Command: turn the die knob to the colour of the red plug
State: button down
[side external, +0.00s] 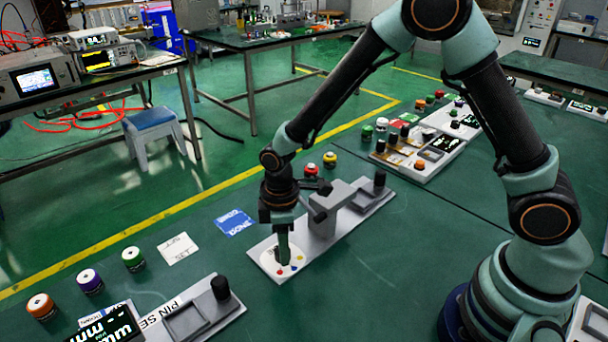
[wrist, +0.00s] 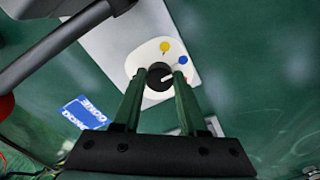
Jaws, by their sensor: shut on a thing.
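The die knob (wrist: 159,77) is black with a white pointer line. It sits on a round white dial (wrist: 147,54) with a yellow dot (wrist: 165,46) and a blue dot (wrist: 183,60). The pointer faces right in the wrist view, below the blue dot. My gripper (side external: 283,260) points down and is shut on the knob, one finger on each side (wrist: 160,80). A red plug (side external: 311,170) stands behind the grey press, beside a yellow one (side external: 329,159).
The grey press (side external: 330,205) rises from the same base plate, close to my gripper. A blue card (side external: 234,222) and a white card (side external: 178,249) lie to the left. Orange, purple and green plugs (side external: 132,259) stand farther left, near a display unit (side external: 105,326).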

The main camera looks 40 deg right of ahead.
jog(key=m, duration=0.4)
jog(key=shift+m, duration=0.4)
jog(key=shift+a+m, duration=0.1)
jog(key=shift+m, duration=2.2)
jog(key=shift+c, duration=2.2)
grip_release()
jog(key=shift+r, duration=0.1)
